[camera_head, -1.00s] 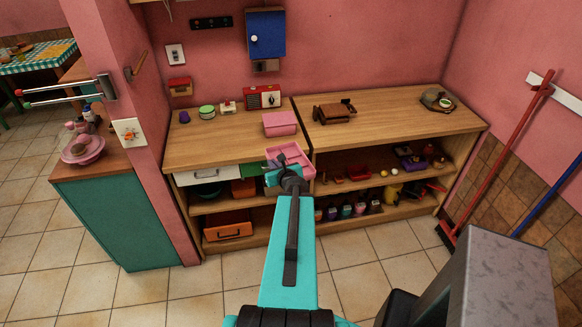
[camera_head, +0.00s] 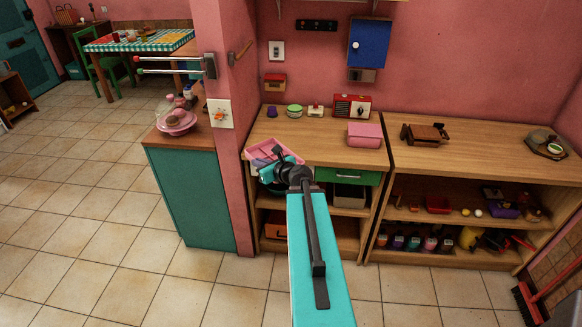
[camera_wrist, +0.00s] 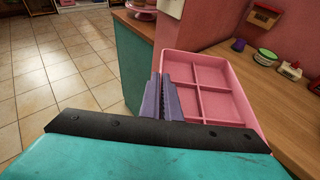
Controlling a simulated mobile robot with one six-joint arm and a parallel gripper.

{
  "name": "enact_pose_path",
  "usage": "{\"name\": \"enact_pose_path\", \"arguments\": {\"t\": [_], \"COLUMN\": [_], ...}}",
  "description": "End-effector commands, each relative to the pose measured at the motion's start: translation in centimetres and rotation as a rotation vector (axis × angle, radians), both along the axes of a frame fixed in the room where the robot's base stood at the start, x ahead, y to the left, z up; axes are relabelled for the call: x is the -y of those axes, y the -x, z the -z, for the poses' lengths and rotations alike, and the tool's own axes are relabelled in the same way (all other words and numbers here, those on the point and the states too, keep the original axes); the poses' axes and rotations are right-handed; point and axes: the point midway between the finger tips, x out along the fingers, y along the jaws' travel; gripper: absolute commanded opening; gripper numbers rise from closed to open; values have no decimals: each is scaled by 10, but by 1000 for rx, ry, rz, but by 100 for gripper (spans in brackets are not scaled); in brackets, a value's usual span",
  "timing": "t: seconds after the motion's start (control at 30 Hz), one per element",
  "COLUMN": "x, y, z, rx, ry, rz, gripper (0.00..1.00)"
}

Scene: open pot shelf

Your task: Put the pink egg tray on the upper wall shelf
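The pink egg tray (camera_head: 268,148) is a shallow tray with several compartments. My gripper (camera_head: 282,158) holds it by one wall, in the air near the left front corner of the wooden counter. In the wrist view, the purple fingers (camera_wrist: 168,98) are closed at the near left wall of the tray (camera_wrist: 215,92), which looks empty and slightly tilted. Only a narrow strip of the upper wall shelf (camera_head: 338,12) seems to show at the top edge of the head view; its top surface is out of view.
A pink box (camera_head: 365,134), red radio (camera_head: 351,106), green-lidded jar (camera_head: 294,111) and small purple pot (camera_head: 272,112) stand on the counter (camera_head: 325,150). A blue wall cabinet (camera_head: 369,42) hangs above. A pink wall end (camera_head: 222,60) and teal cabinet (camera_head: 190,195) stand left.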

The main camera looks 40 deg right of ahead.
Motion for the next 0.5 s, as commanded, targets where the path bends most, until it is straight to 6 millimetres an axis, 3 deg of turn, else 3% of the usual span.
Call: {"name": "enact_pose_path", "arguments": {"t": [0.2, 0.5], "x": [-82, -205], "y": [-41, -69], "z": [-4, -11], "rx": [-4, -16], "ry": [0, 4], "rz": [-185, -475], "gripper": [0, 0]}}
